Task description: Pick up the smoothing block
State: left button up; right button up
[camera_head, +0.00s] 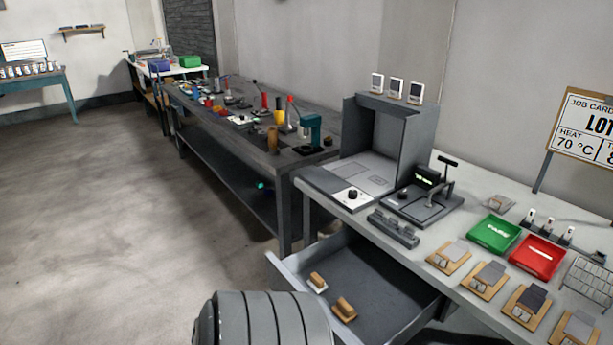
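An open drawer (384,288) sticks out under the front left of the pale workbench. Two small wooden blocks lie in it. One block (317,281) is near the drawer's front left, with a pale part beside it. The other block (344,308) is browner and lies nearer to me. I cannot tell for sure which one is the smoothing block. Neither of my grippers is in view. The near end of the drawer is partly cut off at the bottom of the view.
A grey open-fronted booth (422,135) and a small press (436,195) stand on the pale workbench. A green tray (494,234), a red tray (537,257) and several wooden boards are to the right. A dark tool bench (245,150) stands behind. Floor at left is clear.

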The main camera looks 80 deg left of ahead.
aim_at(342, 309)
jog(key=u, duration=2)
